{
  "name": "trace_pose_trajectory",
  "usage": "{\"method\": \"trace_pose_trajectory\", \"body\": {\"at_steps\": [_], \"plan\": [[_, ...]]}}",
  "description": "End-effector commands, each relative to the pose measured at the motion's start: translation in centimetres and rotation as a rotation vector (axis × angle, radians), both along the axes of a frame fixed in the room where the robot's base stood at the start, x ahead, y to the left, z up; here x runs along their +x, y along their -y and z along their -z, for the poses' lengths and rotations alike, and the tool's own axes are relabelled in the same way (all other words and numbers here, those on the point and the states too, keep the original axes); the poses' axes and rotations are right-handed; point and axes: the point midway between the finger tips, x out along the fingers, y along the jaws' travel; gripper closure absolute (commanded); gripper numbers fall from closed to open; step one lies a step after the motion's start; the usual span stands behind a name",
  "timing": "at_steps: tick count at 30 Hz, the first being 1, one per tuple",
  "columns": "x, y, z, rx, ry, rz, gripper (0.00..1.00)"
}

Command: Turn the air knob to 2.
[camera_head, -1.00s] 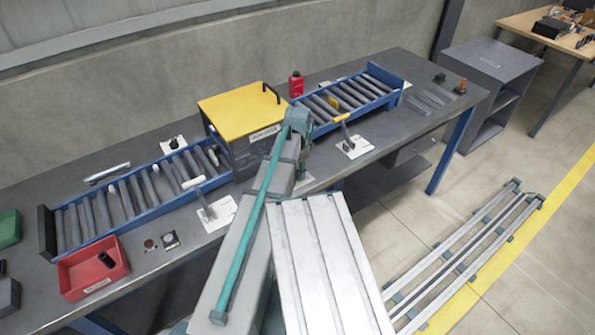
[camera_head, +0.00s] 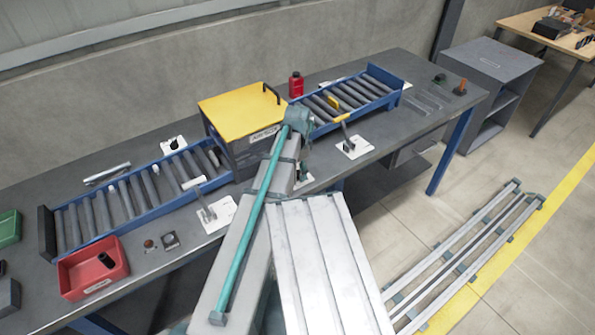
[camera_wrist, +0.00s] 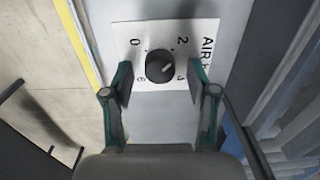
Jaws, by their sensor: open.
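The air knob (camera_wrist: 160,66) is a round dark knob on a white plate (camera_wrist: 150,30) marked 0, 2, 4 and apparently 6, with part of the word AIR at the right. A pale mark on the knob faces right, roughly between 2 and 4; its exact setting is hard to tell. In the wrist view my gripper (camera_wrist: 160,74) is open, with one teal-grey finger on each side of the knob. Gaps show between the knob and both fingers. In the head view, my arm hides the knob and most of my gripper.
The workbench (camera_head: 140,265) carries two blue roller conveyors (camera_head: 150,228), a yellow-lidded box (camera_head: 240,105), a red bin (camera_head: 75,280) and a red bottle (camera_head: 296,85). A floor rail (camera_head: 460,262) and a grey cabinet (camera_head: 487,62) stand at right.

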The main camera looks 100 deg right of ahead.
Motion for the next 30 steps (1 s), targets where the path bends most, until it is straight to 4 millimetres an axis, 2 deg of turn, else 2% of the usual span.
{"method": "trace_pose_trajectory", "body": {"at_steps": [5,12,18,24,30], "plan": [[0.0,0.0,-2.4,-0.003,-0.001,0.000,0.41],[0.0,0.1,-7.0,-0.003,-0.001,0.000,0.41],[0.0,0.1,-10.0,-0.001,-0.001,0.000,0.41],[0.0,0.0,-11.4,0.000,0.000,0.000,0.41],[0.0,0.0,-11.5,0.001,0.001,0.000,0.41]]}}
